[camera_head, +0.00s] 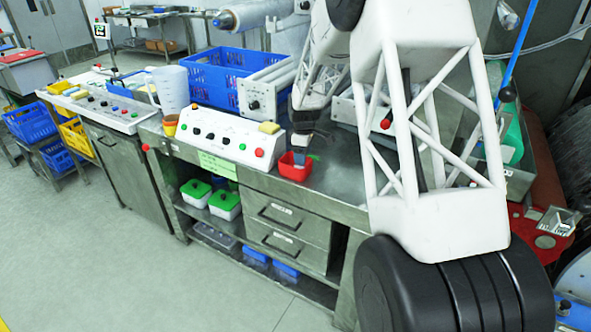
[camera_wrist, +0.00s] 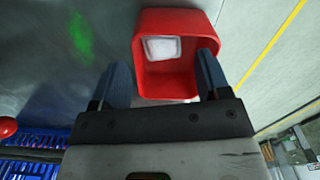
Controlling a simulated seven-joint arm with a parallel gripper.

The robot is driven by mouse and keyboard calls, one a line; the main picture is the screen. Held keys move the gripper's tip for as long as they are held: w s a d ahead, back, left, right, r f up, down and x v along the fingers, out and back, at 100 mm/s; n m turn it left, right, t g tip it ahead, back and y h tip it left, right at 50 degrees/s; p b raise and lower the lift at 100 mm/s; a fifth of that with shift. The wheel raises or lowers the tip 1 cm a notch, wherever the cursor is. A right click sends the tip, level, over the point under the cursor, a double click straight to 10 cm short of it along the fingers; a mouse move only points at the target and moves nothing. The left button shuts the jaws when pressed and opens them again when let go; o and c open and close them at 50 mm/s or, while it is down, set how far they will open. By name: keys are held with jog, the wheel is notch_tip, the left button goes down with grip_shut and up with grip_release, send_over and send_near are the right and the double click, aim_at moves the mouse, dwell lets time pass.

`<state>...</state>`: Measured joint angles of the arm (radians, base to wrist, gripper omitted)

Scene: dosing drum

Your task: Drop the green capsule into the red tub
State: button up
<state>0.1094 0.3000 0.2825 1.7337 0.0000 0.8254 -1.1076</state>
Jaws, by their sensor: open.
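The red tub (camera_head: 288,171) stands near the front edge of the steel bench. In the wrist view the red tub (camera_wrist: 142,50) lies between and beyond my fingers, with a pale, squarish patch or object (camera_wrist: 163,48) inside. My gripper (camera_head: 300,156) is open, low over the tub; in the wrist view nothing shows held between the fingers of my gripper (camera_wrist: 162,64). I cannot clearly make out the green capsule. A blurred green patch (camera_wrist: 80,36) shows on the steel beside the tub; I cannot tell whether it is an object or a reflection.
A blue crate (camera_head: 214,76) and a white jug (camera_head: 171,91) are behind. White tubs with green lids (camera_head: 224,202) sit on the shelf below.

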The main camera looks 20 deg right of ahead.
notch_tip(320, 180, up, 8)
dwell(0.7)
dwell(0.6)
jog(key=s+a+r+m, duration=0.2)
jog(key=s+r, duration=0.3)
jog(key=s, duration=0.3)
jog(key=s+a+r+m+t, duration=0.15)
jog(key=s+r, duration=0.25)
jog(key=s, duration=0.4)
jog(key=s+a+r+m, duration=0.2)
jog(key=s+r, duration=0.3)
jog(key=s, duration=0.4)
jog(key=s+a+f+m, duration=0.1)
jog(key=s+m, duration=0.2)
jog(key=s, duration=1)
jog(key=s+a+m+t, duration=0.1)
jog(key=s+a+m, duration=0.1)
jog(key=s, duration=1.2)
jog(key=shift+f+m, duration=0.4)
jog(key=shift+m, duration=0.15)
